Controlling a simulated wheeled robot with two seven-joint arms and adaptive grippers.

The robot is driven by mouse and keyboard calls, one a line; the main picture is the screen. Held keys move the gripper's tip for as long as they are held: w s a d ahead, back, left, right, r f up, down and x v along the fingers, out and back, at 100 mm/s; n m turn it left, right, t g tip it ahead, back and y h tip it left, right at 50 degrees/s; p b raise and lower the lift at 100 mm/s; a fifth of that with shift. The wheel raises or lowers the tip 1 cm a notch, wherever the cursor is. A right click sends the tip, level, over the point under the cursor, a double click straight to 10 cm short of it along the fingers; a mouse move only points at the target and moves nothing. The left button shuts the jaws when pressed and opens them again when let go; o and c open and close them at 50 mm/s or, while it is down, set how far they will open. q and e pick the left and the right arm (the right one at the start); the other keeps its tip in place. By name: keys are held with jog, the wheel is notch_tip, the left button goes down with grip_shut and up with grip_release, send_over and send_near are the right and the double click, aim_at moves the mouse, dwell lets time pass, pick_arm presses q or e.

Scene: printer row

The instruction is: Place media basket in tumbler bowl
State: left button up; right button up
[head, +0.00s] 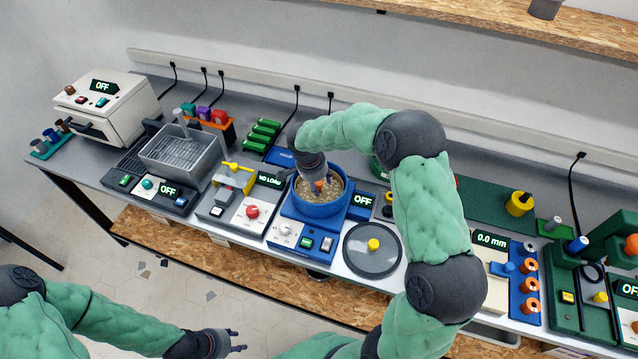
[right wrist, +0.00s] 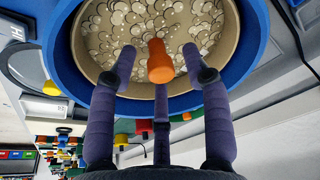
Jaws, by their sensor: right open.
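The tumbler bowl (head: 322,208) is a blue drum with a tan inside, on a blue base; its blue rim also shows in the right wrist view (right wrist: 65,50). Pale round media pieces cover its floor. My right gripper (head: 318,184) reaches down into the bowl's opening. In the right wrist view its fingers (right wrist: 158,55) are spread, with an orange post (right wrist: 160,65) between them and no clear grip on it. The post may be the media basket's handle; the basket's body cannot be made out. My left gripper (head: 240,341) is open and empty at the bottom, away from the bench.
A round grey lid (head: 372,250) with a yellow knob lies right of the tumbler. Other machines crowd the bench. The floor in front is free.

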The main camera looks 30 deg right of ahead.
aim_at(313, 198)
jog(key=v, duration=1)
jog(key=shift+a+r+p, duration=0.2)
jog(key=shift+r+p, duration=0.15)
jog(key=shift+p, duration=0.1)
jog(key=shift+s, duration=0.15)
